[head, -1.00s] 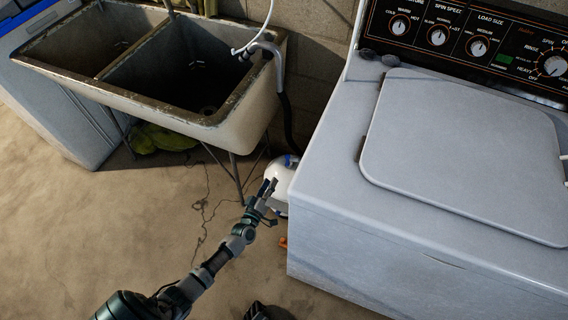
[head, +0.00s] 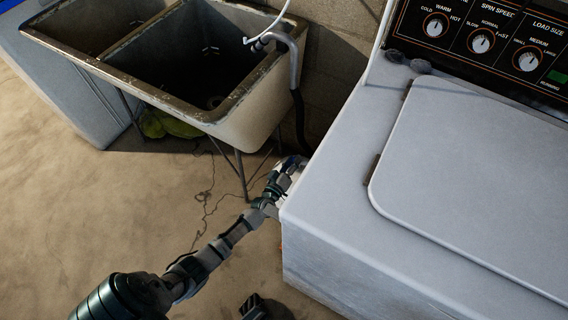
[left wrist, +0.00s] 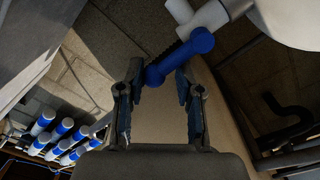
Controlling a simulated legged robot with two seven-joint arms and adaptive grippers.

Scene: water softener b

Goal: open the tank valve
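The white tank (head: 296,176) sits in the gap between the sink and the washing machine, mostly hidden behind my left gripper (head: 287,168) and the washer's corner. In the left wrist view the tank (left wrist: 290,18) shows at the top right, with a white pipe fitting and a blue valve handle (left wrist: 180,58). My left gripper (left wrist: 158,72) is open. The handle's rounded blue end lies between its fingertips in this view; contact cannot be told. A dark part at the bottom edge of the head view looks like my right gripper (head: 262,307); its fingers are unclear.
The washing machine (head: 350,215) stands close on the right. A double sink (head: 245,125) on thin legs is behind and left, with a grey drain hose (head: 294,65) at its rim. Several blue-and-white cylinders (left wrist: 60,135) show at left in the wrist view. Floor at left is open.

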